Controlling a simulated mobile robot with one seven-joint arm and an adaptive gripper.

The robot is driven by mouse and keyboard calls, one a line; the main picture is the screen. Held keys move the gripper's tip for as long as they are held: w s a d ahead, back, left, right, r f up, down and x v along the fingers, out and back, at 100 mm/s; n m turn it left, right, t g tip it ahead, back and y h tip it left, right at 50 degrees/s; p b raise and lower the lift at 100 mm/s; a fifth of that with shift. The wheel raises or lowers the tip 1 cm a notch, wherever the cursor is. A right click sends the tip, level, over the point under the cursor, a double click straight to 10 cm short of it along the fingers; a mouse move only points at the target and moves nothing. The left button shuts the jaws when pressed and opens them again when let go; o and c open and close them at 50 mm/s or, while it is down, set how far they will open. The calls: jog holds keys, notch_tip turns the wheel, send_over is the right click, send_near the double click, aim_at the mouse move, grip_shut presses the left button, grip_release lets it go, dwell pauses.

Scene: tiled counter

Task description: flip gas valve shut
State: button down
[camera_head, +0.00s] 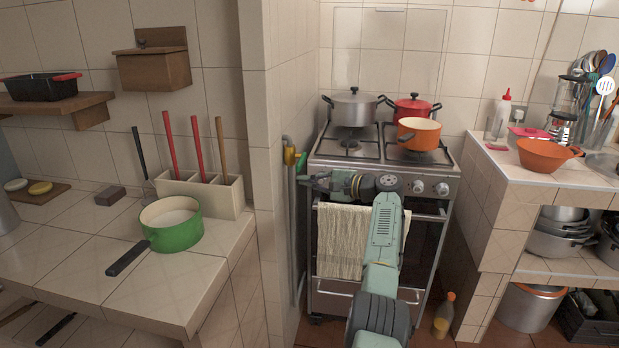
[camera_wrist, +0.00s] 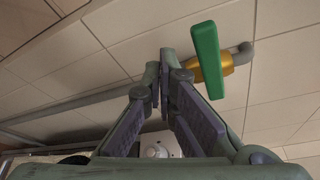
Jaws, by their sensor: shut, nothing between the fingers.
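The gas valve (camera_head: 290,156) has a yellow body and a green lever, and sits on a grey pipe at the wall's corner left of the stove. In the wrist view the green lever (camera_wrist: 207,59) stands close to upright in the picture, across the yellow body (camera_wrist: 227,65). My gripper (camera_head: 304,181) is below and slightly right of the valve in the head view. In the wrist view my gripper (camera_wrist: 164,62) has its fingertips together and empty, just left of the lever. A narrow gap shows between fingertips and lever.
The stove (camera_head: 325,152) stands right of the valve with a towel (camera_head: 343,240) on its front rail. Pots, including an orange one (camera_head: 424,135), stand on top. The tiled wall edge (camera_head: 262,130) and the left counter with a green pan (camera_head: 178,236) lie left.

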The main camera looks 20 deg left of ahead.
jog(key=w+d+r+b, duration=0.1)
jog(key=w+d+b, duration=0.1)
jog(key=d, duration=0.7)
jog(key=shift+w+d+b, duration=0.15)
jog(key=shift+b, duration=0.7)
